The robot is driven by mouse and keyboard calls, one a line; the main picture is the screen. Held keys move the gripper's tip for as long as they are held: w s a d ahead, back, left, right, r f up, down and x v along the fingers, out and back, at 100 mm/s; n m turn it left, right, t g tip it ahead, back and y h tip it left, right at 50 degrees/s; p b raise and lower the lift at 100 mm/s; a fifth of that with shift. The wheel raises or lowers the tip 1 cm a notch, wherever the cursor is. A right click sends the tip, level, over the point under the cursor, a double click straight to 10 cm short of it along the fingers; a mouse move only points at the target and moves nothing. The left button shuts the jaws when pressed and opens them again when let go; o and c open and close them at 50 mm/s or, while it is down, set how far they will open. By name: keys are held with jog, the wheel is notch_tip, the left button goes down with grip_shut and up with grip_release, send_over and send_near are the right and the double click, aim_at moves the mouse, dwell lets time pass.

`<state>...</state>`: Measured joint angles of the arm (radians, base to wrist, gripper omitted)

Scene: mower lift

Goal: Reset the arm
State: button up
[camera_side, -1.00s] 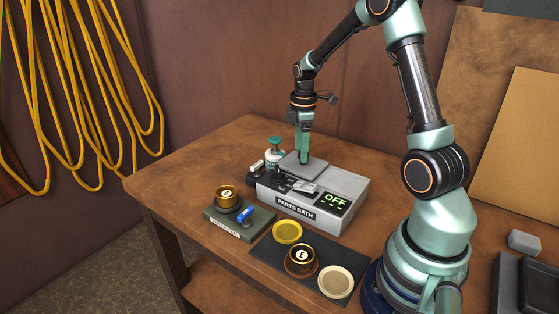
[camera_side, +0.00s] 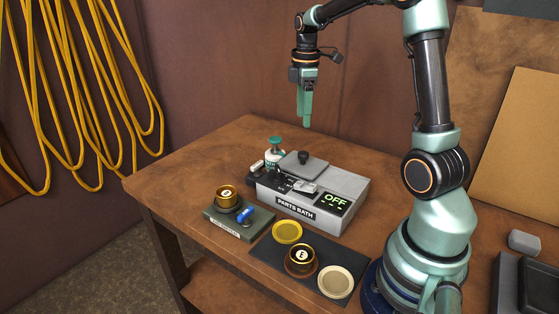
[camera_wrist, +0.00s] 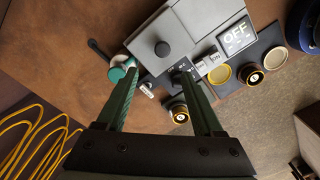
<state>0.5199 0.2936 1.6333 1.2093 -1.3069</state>
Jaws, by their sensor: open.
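My gripper (camera_side: 305,122) hangs in the air above the parts bath, pointing down, with nothing between its fingers. In the wrist view its two green fingers (camera_wrist: 160,90) are spread apart. The parts bath (camera_side: 352,186) is a grey box on the bench with a display that reads OFF. A grey lid (camera_side: 304,168) with a dark knob (camera_side: 303,156) lies on its top; the knob also shows in the wrist view (camera_wrist: 162,48). The fingers are clear of the knob.
A green-capped bottle (camera_side: 274,155) stands behind the bath's left end. A small stand (camera_side: 222,229) holds a gold cup (camera_side: 227,196) and a blue part (camera_side: 245,215). A dark mat (camera_side: 263,252) in front carries a yellow dish (camera_side: 287,232), another gold cup (camera_side: 302,257) and a cream dish (camera_side: 336,282).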

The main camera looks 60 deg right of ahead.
jog(key=shift+r, duration=0.55)
jog(key=shift+a, duration=0.1)
jog(key=s+a+r+m+t, duration=0.1)
jog(key=s+a+m, duration=0.3)
jog(key=a, duration=0.6)
jog(key=s+a+r+m+t, duration=0.2)
jog(key=s+a+m+t, duration=0.2)
jog(key=a, duration=0.7)
jog(key=shift+s+m+t, duration=0.3)
jog(key=shift+s+m, duration=0.1)
jog(key=shift+m, duration=0.1)
jog(key=shift+a+r, duration=0.1)
